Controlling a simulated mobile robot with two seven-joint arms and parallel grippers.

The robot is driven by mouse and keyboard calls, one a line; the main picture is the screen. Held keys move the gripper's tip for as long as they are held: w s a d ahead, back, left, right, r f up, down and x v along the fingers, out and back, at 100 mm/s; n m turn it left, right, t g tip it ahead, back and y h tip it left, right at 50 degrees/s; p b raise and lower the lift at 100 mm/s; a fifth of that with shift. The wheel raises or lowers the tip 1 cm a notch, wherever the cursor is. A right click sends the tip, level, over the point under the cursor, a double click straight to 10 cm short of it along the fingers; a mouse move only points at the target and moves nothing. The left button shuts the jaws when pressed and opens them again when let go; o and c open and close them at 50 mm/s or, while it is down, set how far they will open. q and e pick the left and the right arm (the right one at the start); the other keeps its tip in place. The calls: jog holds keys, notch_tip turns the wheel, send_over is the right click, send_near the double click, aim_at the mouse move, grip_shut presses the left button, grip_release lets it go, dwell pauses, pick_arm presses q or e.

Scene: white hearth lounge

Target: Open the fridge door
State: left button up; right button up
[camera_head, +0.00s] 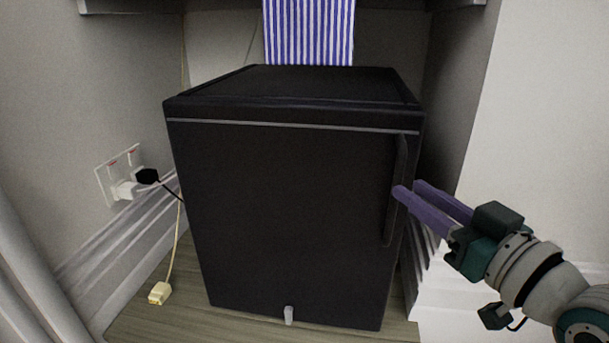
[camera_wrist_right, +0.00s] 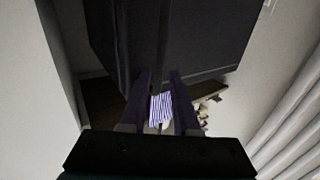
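The small black fridge (camera_head: 285,215) stands in the middle of the head view with its door shut. Its dark vertical handle (camera_head: 388,225) is on the right side of the door front. My right gripper (camera_head: 407,188) reaches in from the right, its two purple fingers spread apart. One fingertip overlaps the handle's right edge in the head view; I cannot tell whether it touches. In the right wrist view the fingers (camera_wrist_right: 159,82) are also apart, with the dark fridge (camera_wrist_right: 205,40) close beyond them. My left gripper is not in view.
A wall socket (camera_head: 120,175) with plugs and a loose cable ending in a cream connector (camera_head: 160,293) is left of the fridge. Blue-striped cloth (camera_head: 308,30) shows behind the fridge top. Side walls flank the fridge; wooden floor (camera_head: 150,325) lies in front.

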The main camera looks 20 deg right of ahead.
aim_at(401, 182)
jog(key=w+b, duration=0.1)
jog(key=w, duration=0.4)
jog(key=shift+b, duration=0.4)
jog(key=shift+s, duration=0.1)
jog(key=shift+c, duration=0.3)
grip_shut()
dwell(0.5)
